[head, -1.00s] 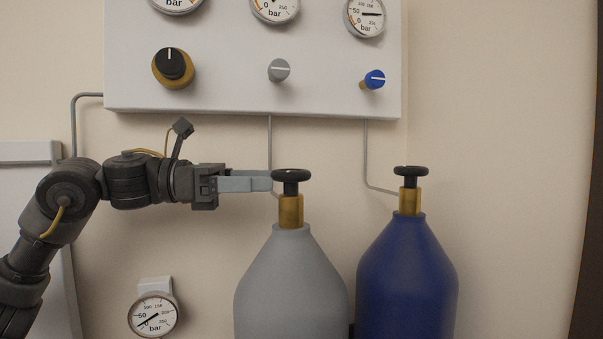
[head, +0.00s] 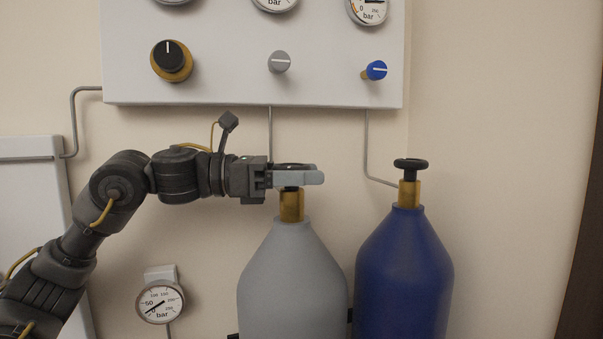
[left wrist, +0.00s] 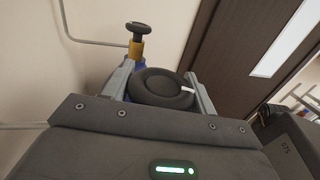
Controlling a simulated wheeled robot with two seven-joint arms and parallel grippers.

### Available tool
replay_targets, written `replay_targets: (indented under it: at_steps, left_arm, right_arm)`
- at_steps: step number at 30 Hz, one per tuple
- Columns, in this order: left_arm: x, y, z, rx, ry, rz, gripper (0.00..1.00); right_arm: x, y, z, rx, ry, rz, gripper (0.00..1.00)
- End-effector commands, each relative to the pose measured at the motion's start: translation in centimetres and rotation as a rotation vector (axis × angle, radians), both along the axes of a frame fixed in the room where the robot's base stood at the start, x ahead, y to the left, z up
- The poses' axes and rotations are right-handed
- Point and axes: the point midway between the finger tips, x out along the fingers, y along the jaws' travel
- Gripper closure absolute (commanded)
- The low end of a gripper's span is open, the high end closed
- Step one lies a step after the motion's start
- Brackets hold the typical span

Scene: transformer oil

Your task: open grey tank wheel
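The grey tank (head: 292,275) stands upright with a brass valve neck (head: 291,206) and a dark round wheel (head: 293,165) on top. My left gripper (head: 312,178) is level with this wheel, its fingers pointing right. The near finger hides most of the wheel in the head view. In the left wrist view the grey tank's wheel (left wrist: 160,88) sits between the two fingers (left wrist: 160,72), one on each side. The fingers are apart, very close to the rim; whether they touch it is unclear. My right gripper is not in view.
A blue tank (head: 403,275) with its own dark wheel (head: 410,164) stands close to the right. A white panel (head: 225,75) with gauges and knobs hangs above, with thin pipes below it. A small gauge (head: 160,302) is at lower left.

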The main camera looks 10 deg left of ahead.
Motion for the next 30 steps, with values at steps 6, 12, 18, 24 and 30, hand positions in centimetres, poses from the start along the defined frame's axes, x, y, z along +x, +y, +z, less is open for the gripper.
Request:
replay_targets:
  at_steps: [6,12,18,24,30]
  left_arm:
    - [0.0,0.0,0.0,0.0,0.0,0.001,0.66]
    - [0.0,0.0,-0.5,0.003,-0.006,0.114,0.66]
    - [0.2,0.1,-0.3,0.003,-0.006,0.322,0.66]
    - [0.5,0.3,-0.1,0.002,-0.002,0.438,0.66]
    - [0.6,0.4,0.0,0.001,0.001,0.45,0.66]
  right_arm:
    - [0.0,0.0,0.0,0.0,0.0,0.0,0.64]
    - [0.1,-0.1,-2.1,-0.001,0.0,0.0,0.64]
    - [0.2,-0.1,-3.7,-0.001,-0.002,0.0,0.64]
    - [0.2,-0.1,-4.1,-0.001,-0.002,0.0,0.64]
    - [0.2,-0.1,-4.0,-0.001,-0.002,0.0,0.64]
